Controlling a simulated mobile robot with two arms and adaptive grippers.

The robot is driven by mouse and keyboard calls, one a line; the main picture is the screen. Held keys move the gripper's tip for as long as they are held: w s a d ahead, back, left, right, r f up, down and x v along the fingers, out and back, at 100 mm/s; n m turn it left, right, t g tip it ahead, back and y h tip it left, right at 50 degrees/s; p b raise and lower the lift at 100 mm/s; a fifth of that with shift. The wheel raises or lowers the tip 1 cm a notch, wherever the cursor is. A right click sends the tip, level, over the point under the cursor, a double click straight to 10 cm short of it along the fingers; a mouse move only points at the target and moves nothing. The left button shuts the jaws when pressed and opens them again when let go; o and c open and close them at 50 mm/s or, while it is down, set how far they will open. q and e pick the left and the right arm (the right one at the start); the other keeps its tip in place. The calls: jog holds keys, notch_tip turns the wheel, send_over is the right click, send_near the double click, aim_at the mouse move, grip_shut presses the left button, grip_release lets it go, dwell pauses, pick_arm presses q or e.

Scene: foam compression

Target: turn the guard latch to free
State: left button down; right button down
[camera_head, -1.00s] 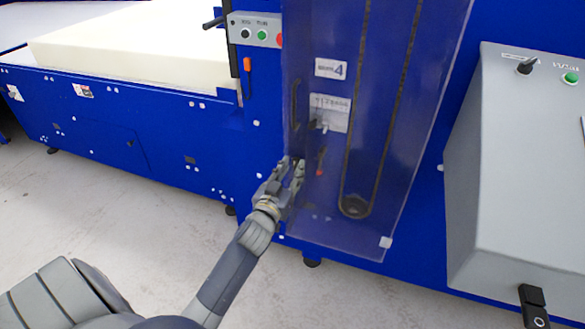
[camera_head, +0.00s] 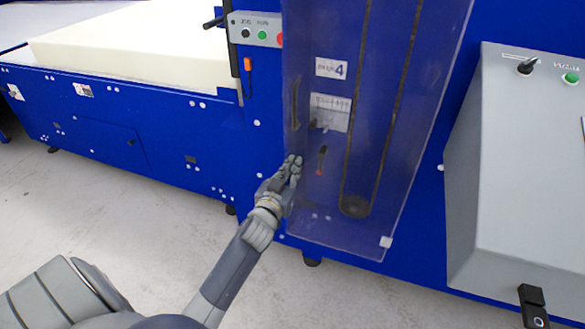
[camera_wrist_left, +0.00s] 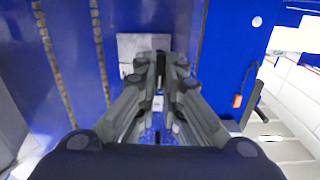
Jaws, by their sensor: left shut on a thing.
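The clear guard (camera_head: 385,140) hangs over the front of the blue machine, with a dark upright handle (camera_head: 296,100) near its left edge. My left gripper (camera_head: 294,163) is at the guard's lower left edge, below that handle. Its fingers are closed together on a small dark part, which I take as the guard latch; in the wrist view the dark part (camera_wrist_left: 160,62) shows between the fingertips. The fingers hide most of it, so I cannot tell which way it is turned. My right gripper is not in view.
Through the guard I see a red-tipped lever (camera_head: 321,160), a belt around a pulley (camera_head: 354,206) and white labels (camera_head: 331,68). A grey control console (camera_head: 500,180) stands at the right. A pale foam block (camera_head: 130,45) lies on the bed at the left. The floor in front is clear.

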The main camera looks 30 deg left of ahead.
pick_arm(q)
jog(key=m, duration=0.8)
jog(key=m+p, duration=0.1)
jog(key=m, duration=0.8)
jog(key=shift+d+f, duration=0.2)
jog(key=shift+m, duration=0.3)
jog(key=c, duration=1.7)
grip_release()
jog(key=v, duration=1.2)
